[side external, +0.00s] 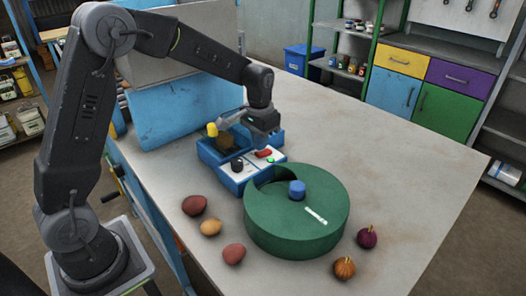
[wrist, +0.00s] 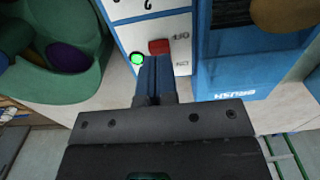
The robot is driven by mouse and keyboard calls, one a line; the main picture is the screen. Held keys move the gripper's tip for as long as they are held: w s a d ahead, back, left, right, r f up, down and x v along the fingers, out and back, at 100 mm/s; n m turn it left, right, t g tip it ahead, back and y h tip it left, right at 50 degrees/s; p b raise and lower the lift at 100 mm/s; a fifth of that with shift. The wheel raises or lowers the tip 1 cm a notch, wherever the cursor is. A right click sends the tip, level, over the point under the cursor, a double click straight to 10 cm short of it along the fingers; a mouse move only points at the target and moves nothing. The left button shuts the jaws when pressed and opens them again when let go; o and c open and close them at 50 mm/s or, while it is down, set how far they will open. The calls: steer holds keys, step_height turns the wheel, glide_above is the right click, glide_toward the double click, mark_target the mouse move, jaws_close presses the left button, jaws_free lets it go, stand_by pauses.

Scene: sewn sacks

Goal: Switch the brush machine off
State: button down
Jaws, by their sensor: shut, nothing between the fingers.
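The brush machine (side external: 233,180) is a blue box with a white control panel on the table; upside-down "BRUSH" lettering shows on its blue side in the wrist view (wrist: 262,80). On the panel are a red switch (side external: 264,153), a black knob (side external: 237,164) and a small green lamp. In the wrist view the red switch (wrist: 159,46) is just beyond my fingertips, and the green lamp (wrist: 137,58) glows beside them. My gripper (side external: 264,143) is shut and empty, pointing down over the panel; its closed fingers (wrist: 155,64) show in the wrist view. Contact with the switch cannot be told.
A round green bin (side external: 325,228) with a blue hub (side external: 297,189) stands against the machine. Beet-like and onion-like items (side external: 194,205) lie in front, with a purple one (side external: 367,237) and an orange one (side external: 344,268) at right. The right table surface (side external: 400,160) is clear.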

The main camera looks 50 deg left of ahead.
mark_target(260, 153)
steer(key=shift+f, duration=0.9)
stand_by(0.3)
steer(key=shift+r, duration=3.5)
steer(key=s+d+r+t, duration=0.2)
steer(key=s, duration=0.6)
steer(key=s+d+r+t, duration=0.1)
steer(key=s+d+r, duration=0.1)
steer(key=s, duration=0.6)
steer(key=s+d+r+t, duration=0.1)
steer(key=s+r+t, duration=0.1)
steer(key=s, duration=0.6)
steer(key=shift+s+d+r+t, duration=0.3)
steer(key=shift+s+d+r, duration=0.05)
steer(key=shift+d, duration=0.05)
